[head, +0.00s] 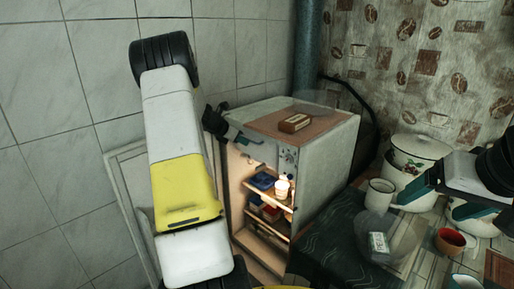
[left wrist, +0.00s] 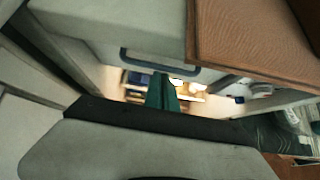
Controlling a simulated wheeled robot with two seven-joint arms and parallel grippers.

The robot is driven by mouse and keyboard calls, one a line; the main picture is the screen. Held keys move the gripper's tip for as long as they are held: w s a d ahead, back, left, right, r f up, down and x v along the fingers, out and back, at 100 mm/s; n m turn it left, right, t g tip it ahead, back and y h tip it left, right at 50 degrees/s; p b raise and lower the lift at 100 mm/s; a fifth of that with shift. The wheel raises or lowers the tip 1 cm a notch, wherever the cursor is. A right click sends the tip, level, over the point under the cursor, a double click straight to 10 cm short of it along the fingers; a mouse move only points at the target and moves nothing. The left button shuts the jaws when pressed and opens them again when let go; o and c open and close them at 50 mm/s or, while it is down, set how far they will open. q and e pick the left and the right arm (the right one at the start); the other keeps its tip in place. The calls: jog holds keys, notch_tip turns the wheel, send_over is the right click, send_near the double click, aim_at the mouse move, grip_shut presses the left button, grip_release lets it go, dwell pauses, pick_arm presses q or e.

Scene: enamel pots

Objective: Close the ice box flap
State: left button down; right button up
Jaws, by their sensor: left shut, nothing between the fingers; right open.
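The fridge (head: 325,160) stands open in the head view, its lit shelves showing. A pale panel with a dark-edged handle (left wrist: 160,62), which looks like the ice box flap, shows in the left wrist view above the lit opening. I cannot tell its exact angle. My left gripper (head: 243,141) is at the upper front of the fridge. Its teal fingers are shut and empty in the left wrist view (left wrist: 162,92), just below the handle in the picture; contact is unclear. My right gripper (head: 441,205) is open and empty at the right, over the counter.
The fridge door (head: 132,192) stands open at the left, partly behind my left arm. A brown box (head: 294,123) lies on the fridge's top. A mug (head: 380,194), an enamel pot (head: 415,160) and a red-brown cup (head: 451,240) crowd the counter at the right.

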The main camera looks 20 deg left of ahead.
pick_arm(q)
jog(key=shift+w+d+r, duration=0.35)
jog(key=shift+w+r, duration=0.25)
jog(key=shift+w, duration=0.2)
jog(key=shift+w+d+r, duration=0.1)
jog(key=shift+d+r, duration=0.05)
jog(key=shift+r, duration=0.05)
